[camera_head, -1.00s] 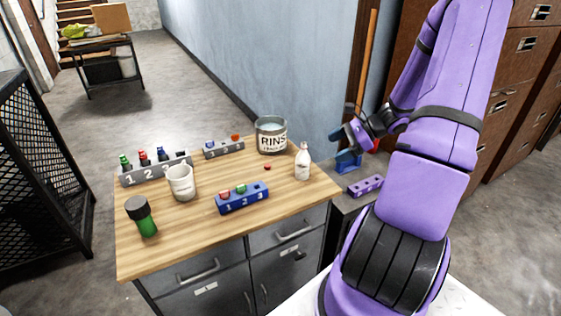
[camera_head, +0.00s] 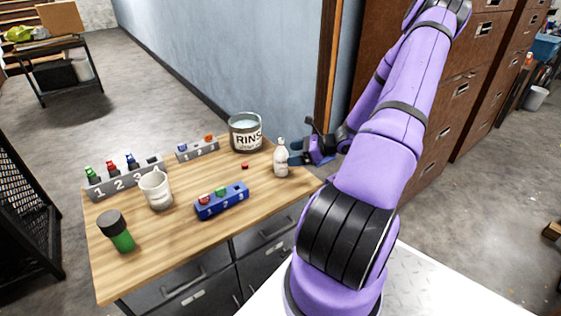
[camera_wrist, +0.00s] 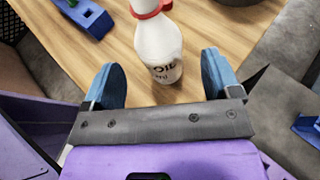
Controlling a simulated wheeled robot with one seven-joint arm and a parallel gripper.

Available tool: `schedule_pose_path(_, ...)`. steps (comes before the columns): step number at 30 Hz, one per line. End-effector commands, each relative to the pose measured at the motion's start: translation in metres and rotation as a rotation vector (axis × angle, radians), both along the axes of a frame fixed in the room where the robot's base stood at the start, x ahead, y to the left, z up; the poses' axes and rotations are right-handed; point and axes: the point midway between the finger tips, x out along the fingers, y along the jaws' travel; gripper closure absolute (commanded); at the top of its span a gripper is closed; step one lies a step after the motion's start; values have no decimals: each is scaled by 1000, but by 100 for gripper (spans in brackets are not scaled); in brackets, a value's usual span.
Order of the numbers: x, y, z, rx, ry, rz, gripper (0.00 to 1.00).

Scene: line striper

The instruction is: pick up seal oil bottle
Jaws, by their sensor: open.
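The seal oil bottle (camera_head: 281,159) is a small white bottle standing upright near the right edge of the wooden bench top. In the wrist view the bottle (camera_wrist: 158,48) has dark "OIL" lettering and a red ring at its neck. My gripper (camera_head: 292,158) is at the right side of the bottle, at about its height. In the wrist view the blue fingers of my gripper (camera_wrist: 164,72) are open, one to each side of the bottle's lower part. I see no finger touching the bottle.
A rinse pot (camera_head: 246,133) stands behind the bottle. A blue numbered rack (camera_head: 222,203) is to its left front. Brown cabinets (camera_head: 460,75) stand at the right.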

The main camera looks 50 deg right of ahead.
Motion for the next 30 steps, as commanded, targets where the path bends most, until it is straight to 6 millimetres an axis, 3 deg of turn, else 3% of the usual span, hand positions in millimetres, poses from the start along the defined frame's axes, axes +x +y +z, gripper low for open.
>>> schedule_pose_path(12, 38, 24, -17, 2, 0, 1, 17)
schedule_pose_path(21, 41, 26, -19, 0, 1, 1, 17)
schedule_pose_path(29, 41, 26, -19, 0, 1, 1, 74)
schedule_pose_path(30, 41, 26, -18, 0, 0, 1, 76)
